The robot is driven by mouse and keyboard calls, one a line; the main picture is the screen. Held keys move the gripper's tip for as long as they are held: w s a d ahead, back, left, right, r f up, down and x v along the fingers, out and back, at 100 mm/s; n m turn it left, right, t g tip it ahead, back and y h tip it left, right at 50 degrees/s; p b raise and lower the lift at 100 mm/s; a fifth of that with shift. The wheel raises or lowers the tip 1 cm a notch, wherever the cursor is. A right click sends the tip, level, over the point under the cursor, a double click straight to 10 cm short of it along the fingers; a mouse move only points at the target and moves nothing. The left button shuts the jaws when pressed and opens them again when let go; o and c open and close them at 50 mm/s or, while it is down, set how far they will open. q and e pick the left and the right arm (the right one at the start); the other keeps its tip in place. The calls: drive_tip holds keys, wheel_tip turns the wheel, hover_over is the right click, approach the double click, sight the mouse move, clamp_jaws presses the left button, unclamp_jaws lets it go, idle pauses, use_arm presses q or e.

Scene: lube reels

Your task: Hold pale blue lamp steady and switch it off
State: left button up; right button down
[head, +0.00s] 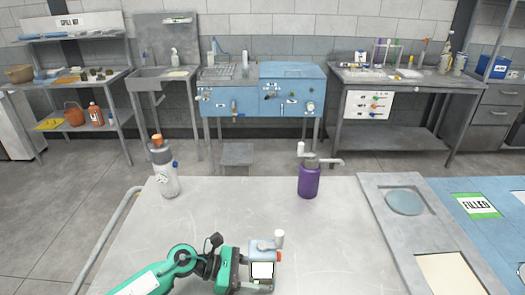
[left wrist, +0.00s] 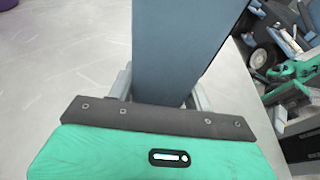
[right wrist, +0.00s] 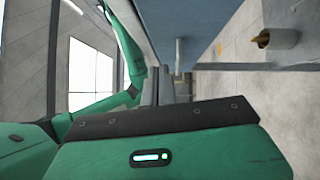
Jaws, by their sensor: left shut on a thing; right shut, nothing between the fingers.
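The pale blue lamp (head: 262,247) stands near the front of the grey table, with a bright white panel facing the head camera and a white knob on its top right. My left gripper (head: 246,270) is shut on it from the left. In the left wrist view the lamp (left wrist: 180,45) is a tall blue-grey block between the two fingers. My right gripper (right wrist: 165,90) is outside the head view. In its wrist view it is shut and empty, apart from the lamp as far as I can tell.
A white bottle with an orange cap (head: 165,172) and a purple pump bottle (head: 309,181) stand towards the back of the table (head: 225,205). A grey tray (head: 380,215) with recesses is on the right, beside a blue mat marked FILLED (head: 470,190). The table between them is clear.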

drive_tip(key=w+r+n+t+y, duration=0.1)
drive_tip(key=w+r+n, duration=0.15)
drive_tip(key=r, duration=0.35)
drive_tip(key=w+r+n+t, duration=0.1)
drive_tip(key=w+r, duration=0.3)
drive_tip(key=r, duration=0.2)
drive_tip(key=w+d+r+t+h, duration=0.3)
drive_tip(key=w+d+r, duration=0.7)
drive_tip(key=w+d, duration=0.15)
drive_tip(key=w+d+f+n+g+y, duration=0.1)
drive_tip(key=w+d+f+n+g, duration=0.2)
drive_tip(key=w+d+f+n, duration=0.25)
drive_tip(key=a+m, duration=0.1)
drive_tip(key=a, duration=0.8)
drive_tip(key=shift+w, duration=0.4)
drive_tip(key=shift+a, duration=0.1)
